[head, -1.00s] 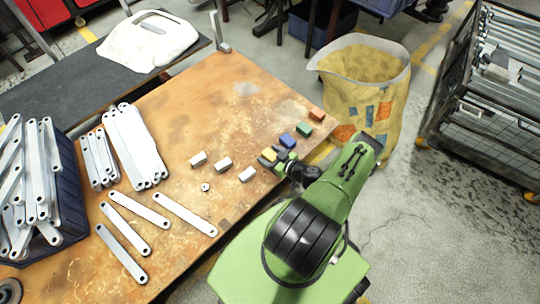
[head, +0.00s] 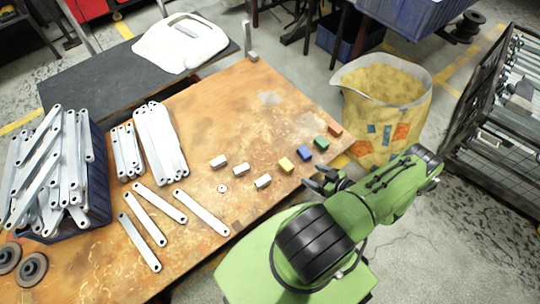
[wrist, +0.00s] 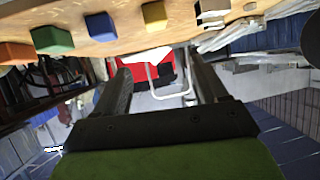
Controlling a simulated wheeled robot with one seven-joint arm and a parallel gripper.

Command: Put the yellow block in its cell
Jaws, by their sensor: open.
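The yellow block (head: 285,164) stands on the worn orange-brown workbench (head: 225,125), at the near end of a row with a blue block (head: 304,153), a green block (head: 321,143) and an orange block (head: 335,130). In the wrist view the yellow block (wrist: 154,14) is at the top, beyond my fingers. My gripper (head: 318,181) is open and empty, apart from the yellow block and to its right, by the bench's near edge. Its two fingers (wrist: 163,78) are spread in the wrist view. I cannot make out a marked cell.
Three pale blocks (head: 242,169) and a small ring (head: 222,188) lie left of the yellow block. Flat galvanized brackets (head: 158,140) lie further left, beside a blue crate (head: 98,205) heaped with more. A yellow sack (head: 385,95) stands beyond the bench's right corner.

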